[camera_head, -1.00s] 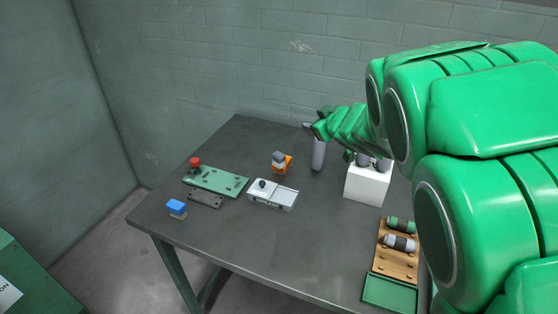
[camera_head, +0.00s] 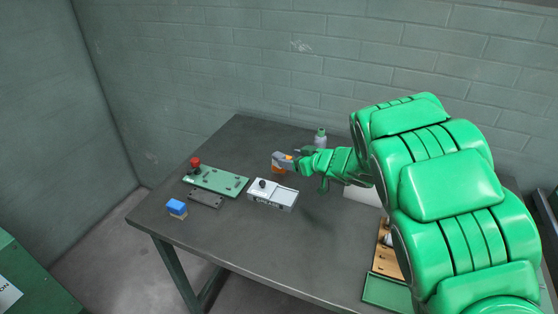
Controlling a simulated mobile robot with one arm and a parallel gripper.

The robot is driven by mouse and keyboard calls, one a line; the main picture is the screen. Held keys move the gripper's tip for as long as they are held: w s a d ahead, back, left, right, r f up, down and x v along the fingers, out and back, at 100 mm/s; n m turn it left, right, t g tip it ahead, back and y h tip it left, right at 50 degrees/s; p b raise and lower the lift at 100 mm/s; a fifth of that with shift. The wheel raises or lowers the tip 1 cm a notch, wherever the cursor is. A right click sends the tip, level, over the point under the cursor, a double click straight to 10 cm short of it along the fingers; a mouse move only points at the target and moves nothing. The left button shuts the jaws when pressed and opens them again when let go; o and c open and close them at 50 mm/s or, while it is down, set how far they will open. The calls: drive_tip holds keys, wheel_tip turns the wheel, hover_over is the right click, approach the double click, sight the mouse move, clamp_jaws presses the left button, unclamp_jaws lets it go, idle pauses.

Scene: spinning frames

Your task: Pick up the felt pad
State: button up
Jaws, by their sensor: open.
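A small orange and grey block (camera_head: 280,161) stands on the dark table behind the grey box with a black knob; its grey part lies on top. A small blue block with a tan underside (camera_head: 177,208) lies near the table's left edge. Neither is labelled, so I cannot tell for certain which is the felt pad. My gripper (camera_head: 297,156) is open and empty, low over the table, just right of the orange and grey block. Whether its fingers touch the block is too small to tell.
The grey box (camera_head: 273,194) and a green board with a red button (camera_head: 217,180) stand in front and left. A bottle (camera_head: 320,138) stands behind my wrist. A green tray (camera_head: 388,293) lies at the front right. The table's front middle is clear.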

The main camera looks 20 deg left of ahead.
sight(283, 156)
drive_tip(key=shift+x, duration=3.55)
drive_tip(key=shift+w+d, duration=0.1)
drive_tip(key=shift+w, duration=0.05)
drive_tip(key=c, duration=1.1)
drive_tip(key=shift+r, duration=0.1)
